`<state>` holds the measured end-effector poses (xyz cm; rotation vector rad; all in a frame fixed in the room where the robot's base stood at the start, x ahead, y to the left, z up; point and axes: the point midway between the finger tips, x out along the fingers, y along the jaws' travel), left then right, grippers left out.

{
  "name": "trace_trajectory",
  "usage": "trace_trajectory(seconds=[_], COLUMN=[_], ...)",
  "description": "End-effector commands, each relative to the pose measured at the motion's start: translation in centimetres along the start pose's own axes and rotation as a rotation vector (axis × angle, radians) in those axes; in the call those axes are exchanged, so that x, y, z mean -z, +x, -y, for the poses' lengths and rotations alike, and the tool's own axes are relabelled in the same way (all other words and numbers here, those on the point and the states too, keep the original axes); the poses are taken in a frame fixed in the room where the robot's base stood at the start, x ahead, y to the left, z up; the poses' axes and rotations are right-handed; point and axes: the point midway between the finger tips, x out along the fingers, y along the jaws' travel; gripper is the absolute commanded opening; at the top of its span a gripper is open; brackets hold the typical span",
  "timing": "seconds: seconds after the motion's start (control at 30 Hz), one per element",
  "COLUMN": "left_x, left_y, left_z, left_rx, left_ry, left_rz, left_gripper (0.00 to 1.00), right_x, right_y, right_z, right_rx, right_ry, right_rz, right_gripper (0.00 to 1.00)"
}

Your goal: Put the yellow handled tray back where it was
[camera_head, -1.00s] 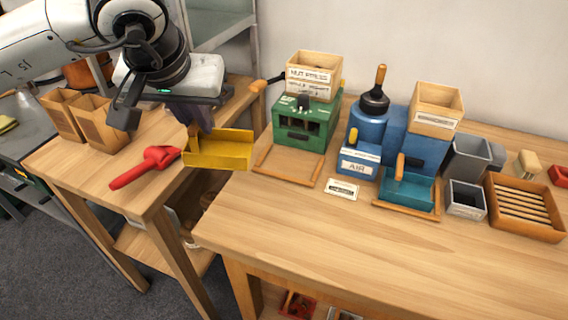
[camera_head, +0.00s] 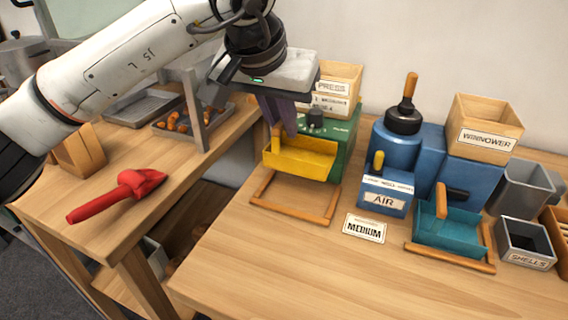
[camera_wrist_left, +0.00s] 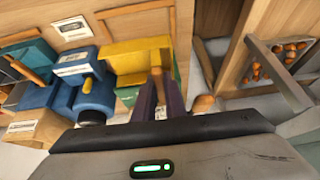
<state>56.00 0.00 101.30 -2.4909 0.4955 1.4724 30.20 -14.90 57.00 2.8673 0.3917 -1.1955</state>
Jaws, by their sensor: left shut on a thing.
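The yellow handled tray (camera_head: 300,158) is in front of the green nut press (camera_head: 339,138), above or within the wooden frame (camera_head: 296,205) on the right table. My left gripper (camera_head: 283,128) is shut on the tray from above, at its left part. In the left wrist view the yellow tray (camera_wrist_left: 135,58) lies just beyond the dark fingers (camera_wrist_left: 158,98). I cannot tell whether the tray touches the table. My arm and hand hide part of the press. My right gripper is not in view.
A blue air machine (camera_head: 388,185) and a teal tray (camera_head: 448,226) stand to the right, with a "MEDIUM" card (camera_head: 364,228) in front. A gap separates the tables. The right table's front is clear.

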Motion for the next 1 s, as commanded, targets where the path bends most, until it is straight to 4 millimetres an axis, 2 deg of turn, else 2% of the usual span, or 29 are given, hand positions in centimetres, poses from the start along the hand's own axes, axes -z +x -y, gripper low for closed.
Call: trace_trajectory(seconds=[0.1, 0.37, 0.6, 0.97, 1.0], left_x=[-1.1, -2.0, -3.6, -3.8, -3.8], left_y=[1.9, 3.6, 6.5, 7.0, 7.0], left_z=[0.0, 0.0, 0.0, 0.0, 0.0], left_rx=[-0.001, 0.000, 0.000, 0.001, 0.001], left_ry=[0.000, -0.001, -0.001, -0.001, -0.001], left_rz=[0.000, -0.001, -0.001, -0.003, -0.002], left_gripper=[0.00, 0.00, 0.00, 0.00, 0.12], right_x=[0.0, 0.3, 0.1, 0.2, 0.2], right_y=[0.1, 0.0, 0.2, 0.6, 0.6], right_z=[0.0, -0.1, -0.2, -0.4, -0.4], right_rx=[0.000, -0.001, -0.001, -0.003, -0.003], right_ry=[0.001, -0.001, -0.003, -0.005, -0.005], right_rz=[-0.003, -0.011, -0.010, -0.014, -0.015], right_gripper=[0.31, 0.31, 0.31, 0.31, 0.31])
